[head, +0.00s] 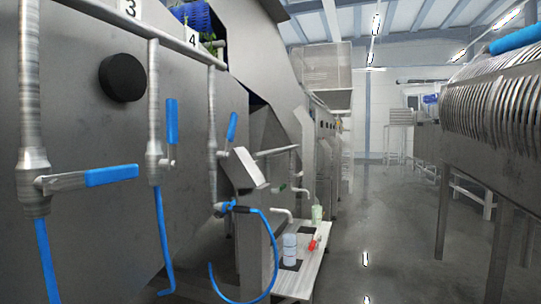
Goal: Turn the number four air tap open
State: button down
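A number 4 label (192,37) sits on the rail at upper left, with a number 3 label (130,8) to its left. Below and just right of the 4 runs a vertical metal pipe (212,110). A tap with a blue handle (231,126) is beside this pipe; the handle points up, leaning slightly right. The pipe nearest the 3 has a blue handle (171,120) standing upright. A nearer pipe at far left has a blue handle (110,176) lying level, across its pipe; its label is out of view. My gripper is not in view.
A blue hose (276,255) loops beside a metal stand (256,225). A ribbed machine (490,100) stands right. The grey floor (385,240) between is clear.

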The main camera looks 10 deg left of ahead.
aim_at(234, 117)
jog(key=k, duration=1)
jog(key=u, duration=0.35)
jog(key=i, duration=1.5)
jog(key=z, duration=0.55)
